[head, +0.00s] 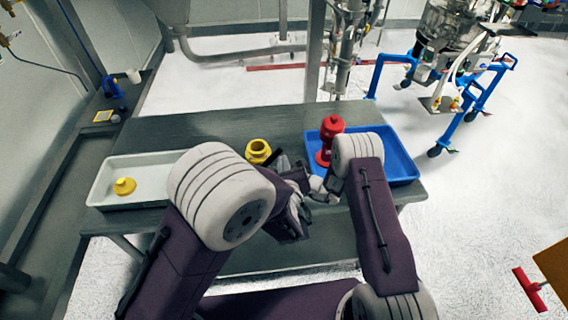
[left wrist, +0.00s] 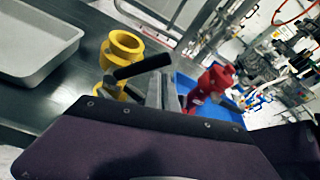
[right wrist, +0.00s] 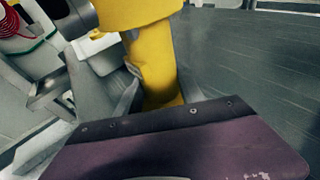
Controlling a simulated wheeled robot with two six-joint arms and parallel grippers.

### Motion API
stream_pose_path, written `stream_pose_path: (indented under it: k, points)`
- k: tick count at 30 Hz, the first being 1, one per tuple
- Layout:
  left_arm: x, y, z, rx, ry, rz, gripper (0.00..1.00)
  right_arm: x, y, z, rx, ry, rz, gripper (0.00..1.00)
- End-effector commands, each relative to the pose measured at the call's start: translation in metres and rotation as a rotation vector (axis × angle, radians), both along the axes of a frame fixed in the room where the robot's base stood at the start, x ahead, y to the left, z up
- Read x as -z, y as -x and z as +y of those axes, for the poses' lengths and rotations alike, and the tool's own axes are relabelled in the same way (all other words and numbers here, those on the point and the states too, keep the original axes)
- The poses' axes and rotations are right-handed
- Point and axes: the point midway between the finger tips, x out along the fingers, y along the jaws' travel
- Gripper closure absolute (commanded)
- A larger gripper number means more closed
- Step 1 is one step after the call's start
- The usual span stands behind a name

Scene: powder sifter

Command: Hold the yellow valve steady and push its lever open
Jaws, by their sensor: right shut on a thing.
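The yellow valve (head: 258,151) stands upright above the grey table between the two trays. In the left wrist view the valve (left wrist: 124,47) shows its round open top and a black lever (left wrist: 142,67) sticking out sideways. My right gripper (right wrist: 158,95) is shut on the valve's lower body, one finger on each side. In the right wrist view the valve (right wrist: 152,55) fills the upper middle. My left gripper (left wrist: 160,90) has its fingers together, close beside the lever; I cannot tell whether they touch it. Arm links partly hide both grippers in the head view.
A white tray (head: 100,171) with a yellow cap (head: 124,187) lies at the left. A blue tray (head: 405,165) with red parts (head: 332,128) lies at the right. The table (head: 200,133) is bare behind the valve. A blue-legged stand (head: 470,115) is on the floor beyond.

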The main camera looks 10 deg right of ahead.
Motion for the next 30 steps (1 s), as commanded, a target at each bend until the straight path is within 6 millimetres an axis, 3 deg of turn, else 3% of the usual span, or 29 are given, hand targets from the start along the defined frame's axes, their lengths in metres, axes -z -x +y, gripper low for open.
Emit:
stream_pose_path:
  k: [8, 18, 30]
  points:
    - [-0.014, 0.0, 0.0, -0.001, 0.003, -0.004, 1.0, 0.002, 0.001, 0.0, 0.0, 0.004, 0.005, 0.78]
    - [-0.014, 0.003, 0.0, 0.0, 0.001, -0.002, 1.0, 0.002, 0.001, 0.0, 0.0, 0.003, 0.005, 0.78]
    - [-0.028, 0.074, 0.018, 0.005, 0.0, -0.002, 1.0, 0.001, 0.001, 0.0, -0.001, 0.002, 0.003, 0.78]
